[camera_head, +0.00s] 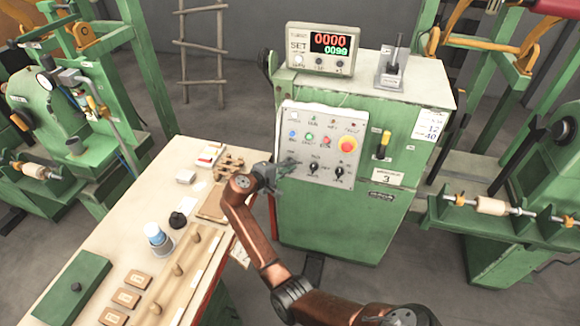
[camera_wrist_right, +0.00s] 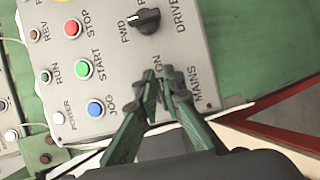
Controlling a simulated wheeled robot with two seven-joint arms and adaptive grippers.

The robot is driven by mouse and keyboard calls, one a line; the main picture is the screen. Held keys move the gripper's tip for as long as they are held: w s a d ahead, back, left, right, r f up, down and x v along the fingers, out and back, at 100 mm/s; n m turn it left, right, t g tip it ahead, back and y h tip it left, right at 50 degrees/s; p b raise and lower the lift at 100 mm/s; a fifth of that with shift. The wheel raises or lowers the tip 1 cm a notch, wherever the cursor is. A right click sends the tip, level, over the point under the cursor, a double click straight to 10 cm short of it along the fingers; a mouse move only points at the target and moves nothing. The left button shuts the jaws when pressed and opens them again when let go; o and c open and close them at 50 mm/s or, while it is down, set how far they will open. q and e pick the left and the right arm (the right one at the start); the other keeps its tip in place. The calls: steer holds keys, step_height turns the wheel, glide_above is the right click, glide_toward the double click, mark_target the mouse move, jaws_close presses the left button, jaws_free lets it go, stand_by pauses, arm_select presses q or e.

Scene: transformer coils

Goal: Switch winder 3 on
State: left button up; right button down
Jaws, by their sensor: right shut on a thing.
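Winder 3's green cabinet (camera_head: 340,215) bears a plate with a 3 and a grey control panel (camera_head: 300,170) with lamps, buttons and two black knobs. My right gripper (camera_head: 292,167) reaches the panel's lower left from the left. In the right wrist view, its dark green fingers (camera_wrist_right: 160,76) are shut on the mains knob, beside the word ON; they hide most of it. The mains knob (camera_head: 313,168) is small in the head view. The drive knob (camera_wrist_right: 146,21) sits beside it. The power lamp (camera_wrist_right: 58,118) looks pale. My left gripper is out of view.
A counter box (camera_head: 320,66) showing lit red and green digits stands on the cabinet. A red emergency button (camera_head: 347,144) and a lever (camera_head: 383,146) are on its front. A workbench (camera_head: 130,215) with tools and parts is at the left. Other green machines stand at both sides.

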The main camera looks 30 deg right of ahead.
steer(key=c, duration=2.1)
jaws_free()
steer(key=shift+w+a+f, duration=0.1)
steer(key=shift+w, duration=0.15)
steer(key=shift+a, duration=0.1)
steer(key=v, duration=1.2)
steer(key=shift+s, duration=0.15)
